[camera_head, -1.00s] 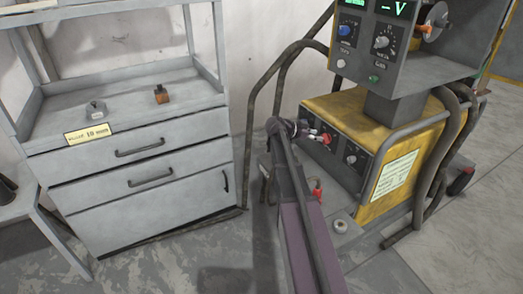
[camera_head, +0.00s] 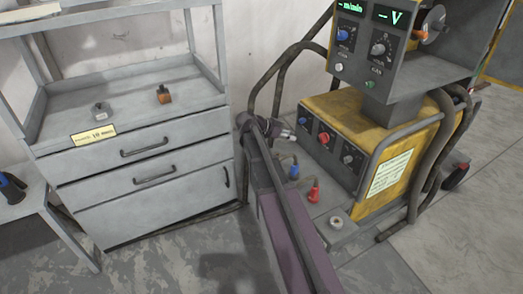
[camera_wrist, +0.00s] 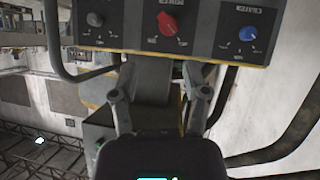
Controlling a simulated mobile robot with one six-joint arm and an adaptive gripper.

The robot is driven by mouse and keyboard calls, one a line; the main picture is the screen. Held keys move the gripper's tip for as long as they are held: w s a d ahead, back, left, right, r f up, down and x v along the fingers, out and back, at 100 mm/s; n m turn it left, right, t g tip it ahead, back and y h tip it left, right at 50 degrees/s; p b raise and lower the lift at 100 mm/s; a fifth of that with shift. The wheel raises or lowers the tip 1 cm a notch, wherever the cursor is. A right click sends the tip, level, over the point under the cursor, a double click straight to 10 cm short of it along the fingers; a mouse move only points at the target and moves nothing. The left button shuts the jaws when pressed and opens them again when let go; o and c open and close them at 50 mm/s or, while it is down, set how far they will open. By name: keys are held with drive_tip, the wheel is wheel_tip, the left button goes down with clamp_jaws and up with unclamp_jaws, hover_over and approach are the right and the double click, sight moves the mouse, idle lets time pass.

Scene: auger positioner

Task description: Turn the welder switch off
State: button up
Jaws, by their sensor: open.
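The yellow welder (camera_head: 408,150) stands at the right in the head view. Its dark lower front panel carries a red rotary knob (camera_head: 324,138) between a blue knob (camera_head: 304,122) and a grey knob (camera_head: 348,159). In the wrist view the red knob (camera_wrist: 168,24) is at the top centre, with a pointer mark; its label is too blurred to read. My gripper (camera_head: 288,134) is just left of the panel in the head view, apart from the knobs. In the wrist view my gripper (camera_wrist: 162,82) shows two spread fingers, open and empty, below the red knob.
A control box (camera_head: 400,50) with displays and knobs sits above the welder. Blue (camera_head: 293,170) and red (camera_head: 314,192) connectors stand on its base ledge. Bent tubes flank it. A grey drawer cabinet (camera_head: 150,170) is at the left. Floor is clear at the right.

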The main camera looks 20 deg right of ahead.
drive_tip(key=s+a+r+n+y+p, duration=0.1)
drive_tip(key=s+a+n+y+p, duration=0.2)
drive_tip(key=a, duration=0.4)
drive_tip(key=s+a+r+n+t+y+p, duration=0.1)
drive_tip(key=s+a+n+y+p, duration=0.2)
drive_tip(key=s+a+n+p, duration=0.2)
drive_tip(key=a+n+p, duration=0.1)
drive_tip(key=a, duration=0.2)
drive_tip(key=shift+s+n+y, duration=0.3)
drive_tip(key=s+a+f+n+y, duration=0.2)
drive_tip(key=s+a+n+y, duration=0.3)
drive_tip(key=s+a+n, duration=0.5)
wheel_tip(320, 180, up, 21)
drive_tip(key=w+a+m+p, duration=0.1)
drive_tip(key=a+m+p, duration=0.1)
drive_tip(key=p, duration=1.9)
drive_tip(key=shift+w+a, duration=0.3)
drive_tip(key=shift+w, duration=0.05)
